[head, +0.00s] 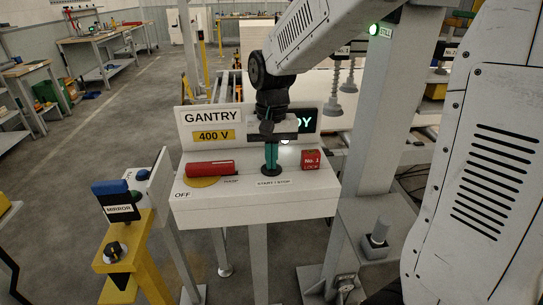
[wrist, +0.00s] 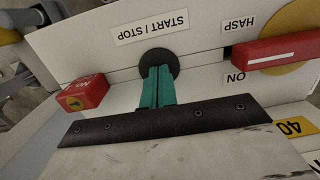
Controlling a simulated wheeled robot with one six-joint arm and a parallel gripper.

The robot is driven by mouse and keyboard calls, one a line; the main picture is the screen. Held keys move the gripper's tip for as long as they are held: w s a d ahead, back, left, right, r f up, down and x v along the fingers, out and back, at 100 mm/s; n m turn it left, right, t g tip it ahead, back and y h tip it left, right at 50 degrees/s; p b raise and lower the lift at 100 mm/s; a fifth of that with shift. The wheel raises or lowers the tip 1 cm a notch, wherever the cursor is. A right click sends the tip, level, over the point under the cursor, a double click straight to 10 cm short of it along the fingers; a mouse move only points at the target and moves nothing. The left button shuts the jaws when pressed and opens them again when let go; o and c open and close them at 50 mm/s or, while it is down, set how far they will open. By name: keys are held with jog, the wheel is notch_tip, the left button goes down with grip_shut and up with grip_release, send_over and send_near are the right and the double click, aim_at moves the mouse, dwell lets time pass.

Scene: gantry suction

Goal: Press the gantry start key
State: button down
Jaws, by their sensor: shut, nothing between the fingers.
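The gantry start key is the dark round button (head: 267,175) above the START / STOP label on the sloped white console (head: 235,208). My gripper (head: 270,168) points down at it with teal fingers together and nothing between them. In the wrist view, the fingertips (wrist: 159,70) overlap the dark round button (wrist: 160,55) and hide part of it. I cannot tell whether they touch it or how deep it sits.
Left of the key is a red handle (head: 209,169) on a yellow disc, near HASP and OFF labels. Right of it is a red "No. 1 LOCK" block (head: 311,160). A yellow MIRROR post (head: 125,245) stands at left. A grey column (head: 372,130) rises at right.

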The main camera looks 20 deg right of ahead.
notch_tip(320, 180, up, 14)
jog(key=w, duration=0.1)
jog(key=shift+d, duration=0.3)
jog(key=shift+w, duration=0.1)
dwell(1.6)
